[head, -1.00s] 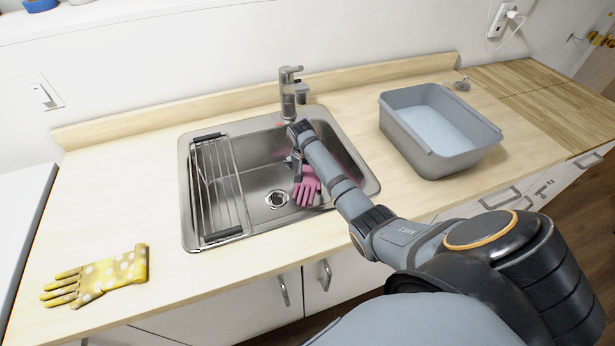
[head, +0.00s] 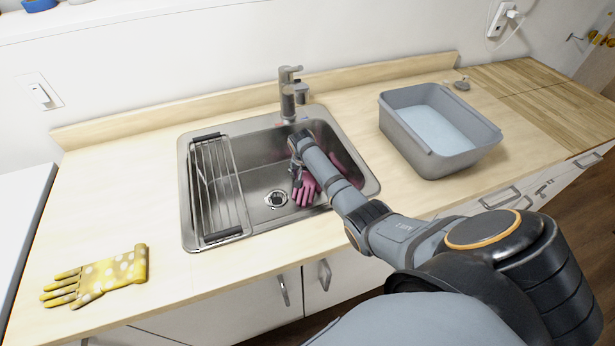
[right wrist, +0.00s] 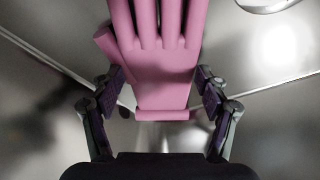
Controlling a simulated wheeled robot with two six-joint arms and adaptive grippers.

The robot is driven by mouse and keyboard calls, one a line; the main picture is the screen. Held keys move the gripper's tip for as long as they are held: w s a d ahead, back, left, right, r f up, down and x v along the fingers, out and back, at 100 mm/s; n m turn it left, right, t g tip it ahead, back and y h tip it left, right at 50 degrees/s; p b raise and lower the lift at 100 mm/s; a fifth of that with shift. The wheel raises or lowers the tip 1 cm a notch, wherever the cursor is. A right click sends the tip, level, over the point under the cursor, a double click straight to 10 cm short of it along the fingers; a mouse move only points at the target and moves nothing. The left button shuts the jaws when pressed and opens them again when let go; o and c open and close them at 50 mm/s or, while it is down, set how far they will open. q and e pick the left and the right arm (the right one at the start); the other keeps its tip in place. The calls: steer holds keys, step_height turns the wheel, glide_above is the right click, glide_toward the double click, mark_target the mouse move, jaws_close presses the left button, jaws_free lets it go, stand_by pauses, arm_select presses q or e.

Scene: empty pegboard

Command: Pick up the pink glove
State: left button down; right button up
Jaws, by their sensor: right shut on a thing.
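The pink glove (head: 306,189) is in the right part of the steel sink basin (head: 258,178), just right of the drain, and my arm hides part of it. My right gripper (head: 297,177) is down in the basin at the glove and shut on it. In the right wrist view the glove (right wrist: 158,75) lies between the two fingers, palm and cuff toward me, its fingers running out of the top of the picture. My left gripper is not in view.
A faucet (head: 289,92) stands behind the basin, close to my right arm. A drying rack (head: 219,190) covers the sink's left side. A grey tub (head: 438,160) is on the counter at right. A yellow spotted glove (head: 112,272) lies at left on clear counter.

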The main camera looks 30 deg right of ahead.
steer(key=shift+a+r, duration=0.1)
steer(key=shift+r, duration=0.45)
steer(key=a, duration=0.2)
steer(key=a+b, duration=0.1)
steer(key=a, duration=0.1)
steer(key=shift+s+r, duration=0.25)
steer(key=shift+s, duration=0.05)
step_height(320, 180, up, 14)
steer(key=shift+d+f+b, duration=0.15)
steer(key=shift+f+b, duration=0.1)
steer(key=shift+b, duration=0.1)
